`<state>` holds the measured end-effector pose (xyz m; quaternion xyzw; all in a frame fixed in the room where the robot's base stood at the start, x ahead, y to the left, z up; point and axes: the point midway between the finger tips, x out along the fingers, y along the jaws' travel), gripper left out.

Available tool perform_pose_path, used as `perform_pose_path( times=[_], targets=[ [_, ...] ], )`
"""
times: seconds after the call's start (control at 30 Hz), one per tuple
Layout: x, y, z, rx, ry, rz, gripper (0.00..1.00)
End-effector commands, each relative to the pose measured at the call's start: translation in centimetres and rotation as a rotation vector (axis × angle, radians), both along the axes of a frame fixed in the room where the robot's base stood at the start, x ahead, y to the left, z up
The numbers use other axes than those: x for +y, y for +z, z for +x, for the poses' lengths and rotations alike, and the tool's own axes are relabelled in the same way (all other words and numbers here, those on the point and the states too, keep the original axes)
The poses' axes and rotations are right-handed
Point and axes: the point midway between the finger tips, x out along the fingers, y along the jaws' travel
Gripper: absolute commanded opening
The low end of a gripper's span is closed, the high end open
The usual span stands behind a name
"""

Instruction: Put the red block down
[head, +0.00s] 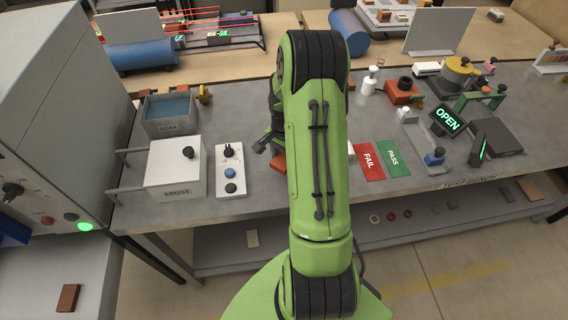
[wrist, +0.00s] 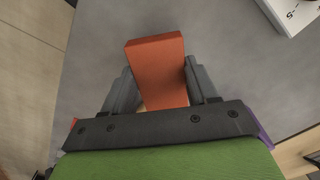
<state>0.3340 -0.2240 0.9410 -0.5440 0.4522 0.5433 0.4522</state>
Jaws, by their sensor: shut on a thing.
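A red block (wrist: 157,70), orange-red in this light, sits between the two fingers of my gripper (wrist: 163,88) in the wrist view. The fingers are shut on it, one on each side. In the head view the red block (head: 279,162) shows only in part beside my green arm, low over the grey bench top (head: 258,186). My gripper is mostly hidden behind the arm there. I cannot tell whether the block touches the bench.
Left of the block are a control box with knobs (head: 230,170) and a white FROST box (head: 174,168). Right of my arm lie a red FAIL card (head: 368,161) and a green PASS card (head: 393,158).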

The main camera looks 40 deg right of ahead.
Motion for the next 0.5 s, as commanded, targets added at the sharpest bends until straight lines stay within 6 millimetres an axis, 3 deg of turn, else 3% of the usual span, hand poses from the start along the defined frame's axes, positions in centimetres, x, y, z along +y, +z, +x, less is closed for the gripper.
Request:
perform_pose_path(
  times=[0.27,0.5],
  targets=[
    [0.0,-4.4,0.0,0.0,0.001,0.001,0.21],
    [0.0,-4.5,0.1,-0.002,0.002,-0.002,0.21]
  ],
)
